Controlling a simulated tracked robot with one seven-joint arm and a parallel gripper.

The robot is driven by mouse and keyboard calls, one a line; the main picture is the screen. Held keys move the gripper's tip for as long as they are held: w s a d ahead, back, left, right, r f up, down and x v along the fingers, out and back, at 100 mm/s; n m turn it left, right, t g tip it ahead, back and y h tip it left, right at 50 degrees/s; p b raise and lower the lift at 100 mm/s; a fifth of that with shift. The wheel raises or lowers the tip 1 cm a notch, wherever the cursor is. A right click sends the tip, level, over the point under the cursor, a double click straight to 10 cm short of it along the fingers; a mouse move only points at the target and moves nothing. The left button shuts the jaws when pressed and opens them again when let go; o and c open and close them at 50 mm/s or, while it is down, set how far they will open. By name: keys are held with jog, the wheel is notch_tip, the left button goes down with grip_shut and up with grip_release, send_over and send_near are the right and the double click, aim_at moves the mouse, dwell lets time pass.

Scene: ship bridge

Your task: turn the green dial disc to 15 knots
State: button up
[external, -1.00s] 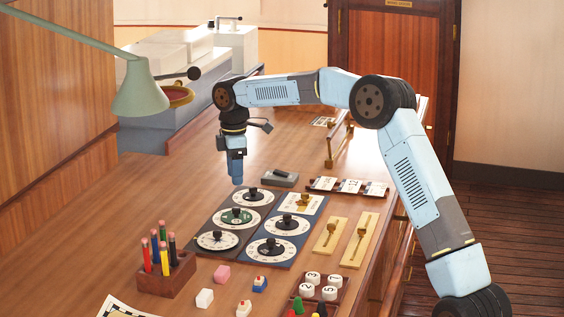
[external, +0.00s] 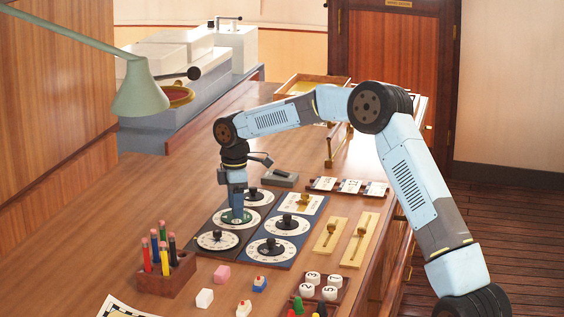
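The green dial disc (external: 226,218) lies in the middle of the left column of dials on a dark panel, ringed by a white scale. My gripper (external: 236,213) points straight down over this dial, with its fingers at the dial's black knob. The fingers hide the knob, and I cannot tell whether they are closed on it. The scale's numbers are too small to read.
Other dials stand close by: the rear-left dial (external: 258,197), the front-left dial (external: 217,241) and the front-right dial (external: 271,250). Brass sliders (external: 331,234) are to the right. A pencil block (external: 166,275) stands front left, and a lamp (external: 140,92) hangs at upper left.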

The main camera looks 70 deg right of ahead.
grip_shut()
jog(key=shift+m, duration=0.3)
jog(key=m, duration=0.2)
jog(key=shift+m, duration=0.4)
jog(key=m, duration=0.4)
jog(key=shift+w+r, duration=0.1)
jog(key=m, duration=0.4)
jog(key=shift+m, duration=2.2)
